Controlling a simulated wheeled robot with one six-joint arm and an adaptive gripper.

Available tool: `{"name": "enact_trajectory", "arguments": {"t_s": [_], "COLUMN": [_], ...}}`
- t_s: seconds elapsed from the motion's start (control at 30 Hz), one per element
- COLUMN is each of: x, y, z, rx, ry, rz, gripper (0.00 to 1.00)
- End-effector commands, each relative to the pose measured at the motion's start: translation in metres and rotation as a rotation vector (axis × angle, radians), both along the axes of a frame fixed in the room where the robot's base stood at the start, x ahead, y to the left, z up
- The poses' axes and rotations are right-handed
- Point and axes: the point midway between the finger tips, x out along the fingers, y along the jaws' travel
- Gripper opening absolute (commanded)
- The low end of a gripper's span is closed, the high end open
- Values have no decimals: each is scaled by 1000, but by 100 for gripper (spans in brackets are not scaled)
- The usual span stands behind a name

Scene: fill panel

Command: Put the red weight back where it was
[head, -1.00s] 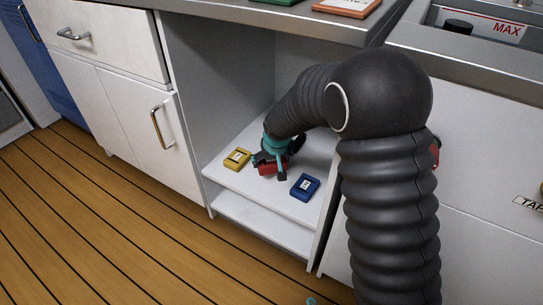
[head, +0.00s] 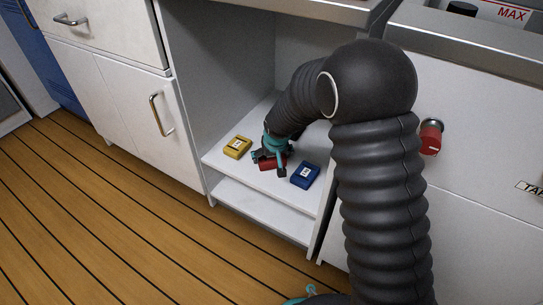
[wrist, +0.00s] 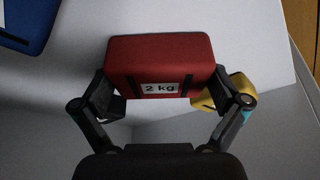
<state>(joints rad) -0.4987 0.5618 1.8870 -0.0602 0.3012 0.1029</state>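The red weight (wrist: 160,60), labelled "2 kg", sits between the two fingers of my gripper (wrist: 160,92) in the wrist view. The fingers lie close against its left and right sides, and my gripper looks shut on it. In the head view the red weight (head: 272,163) is at the shelf (head: 225,170), between a yellow weight (head: 237,146) and a blue weight (head: 305,175). My gripper (head: 270,157) partly covers it there. I cannot tell whether its underside touches the shelf.
The yellow weight (wrist: 210,98) is close to the right finger in the wrist view; the blue weight (wrist: 25,22) is at upper left. The shelf is in an open cabinet with side walls; a lower shelf (head: 260,218) is empty. A red knob (head: 430,137) is at right.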

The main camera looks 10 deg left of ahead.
Motion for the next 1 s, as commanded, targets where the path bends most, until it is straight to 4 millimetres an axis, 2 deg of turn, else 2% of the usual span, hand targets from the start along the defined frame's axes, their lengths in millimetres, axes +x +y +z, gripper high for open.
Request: {"name": "enact_trajectory", "arguments": {"t_s": [0.27,0.4,0.57,0.8,1.0], "x": [0,-1,-10,-26,-37], "y": [0,-1,-5,-13,-18], "z": [1,8,32,77,103], "rx": [0,1,1,1,1], "ry": [0,-2,-3,-3,-2], "rz": [0,0,0,0,0], "gripper": [100,100,100,100,100]}}
